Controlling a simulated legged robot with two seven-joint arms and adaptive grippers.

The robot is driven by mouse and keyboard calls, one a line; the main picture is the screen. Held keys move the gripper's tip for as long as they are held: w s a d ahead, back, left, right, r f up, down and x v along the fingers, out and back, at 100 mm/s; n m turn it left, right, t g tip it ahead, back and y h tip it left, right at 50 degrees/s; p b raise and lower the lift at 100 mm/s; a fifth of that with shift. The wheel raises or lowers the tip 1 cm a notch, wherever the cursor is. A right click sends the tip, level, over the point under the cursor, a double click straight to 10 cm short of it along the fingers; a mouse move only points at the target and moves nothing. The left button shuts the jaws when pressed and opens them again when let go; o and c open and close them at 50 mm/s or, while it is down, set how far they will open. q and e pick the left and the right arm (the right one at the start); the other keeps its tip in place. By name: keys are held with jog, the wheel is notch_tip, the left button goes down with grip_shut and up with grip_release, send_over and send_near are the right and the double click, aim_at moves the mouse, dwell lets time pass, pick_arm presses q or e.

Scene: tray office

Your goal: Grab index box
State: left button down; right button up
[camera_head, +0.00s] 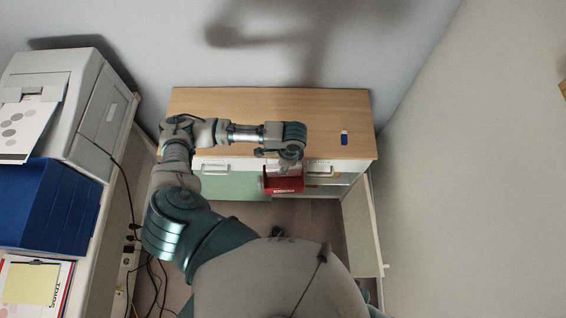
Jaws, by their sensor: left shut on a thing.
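A small red box (286,184), which looks like the index box, has a white label on its front. It is at the open middle bay of the wooden cabinet, just below the top's front edge. My left gripper (284,167) reaches down over the cabinet's front edge and is shut on the upper part of the red box. The fingertips are small and partly hidden by the wrist. I cannot tell whether the box rests on the shelf or is held clear of it. My right gripper is not in view.
The cabinet top (240,105) is mostly bare, with a small blue item (344,138) at its right. On the left stand a printer (75,90), a blue tray unit (50,205) and papers with a clipboard (30,284). Cables (150,275) hang beside that table. An open cabinet door (362,225) stands at right.

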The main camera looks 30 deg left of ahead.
pick_arm(q)
jog(key=shift+c, duration=1.9)
grip_release()
jog(key=shift+r, duration=0.15)
